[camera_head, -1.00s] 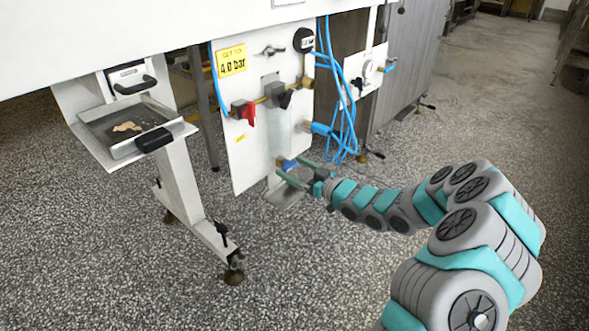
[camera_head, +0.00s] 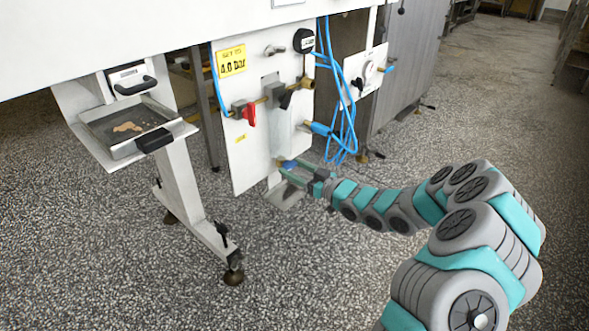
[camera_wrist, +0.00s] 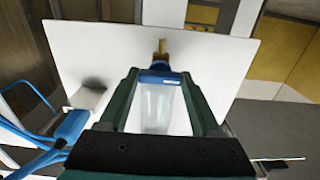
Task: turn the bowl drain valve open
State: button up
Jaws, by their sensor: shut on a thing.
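The bowl drain valve shows as a small blue handle (camera_head: 288,164) low on the white panel (camera_head: 250,150). In the wrist view the blue handle (camera_wrist: 159,78) sits on a brass stub (camera_wrist: 161,48) that comes out of the panel. My gripper (camera_head: 287,167) reaches it from the right, low over the floor. In the wrist view the two green fingers of my gripper (camera_wrist: 160,82) stand on either side of the blue handle and are shut on it. The finger pads partly hide its sides.
A red-handled valve (camera_head: 249,113), a black lever (camera_head: 285,99) and a gauge (camera_head: 303,40) are higher on the panel. Blue hoses (camera_head: 346,125) hang to the right. A tray (camera_head: 103,122) stands left.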

jog(key=shift+r+m+p, duration=0.1)
jog(key=shift+m+p, duration=0.2)
jog(key=shift+p, duration=0.45)
jog(key=m+p, duration=0.2)
jog(key=p, duration=0.1)
jog(key=m+p, duration=0.3)
jog(key=p, duration=0.1)
jog(key=shift+p, duration=0.3)
jog(key=o, duration=1.4)
jog(key=v, duration=0.7)
jog(key=shift+s+d, duration=0.25)
jog(key=shift+d, duration=0.1)
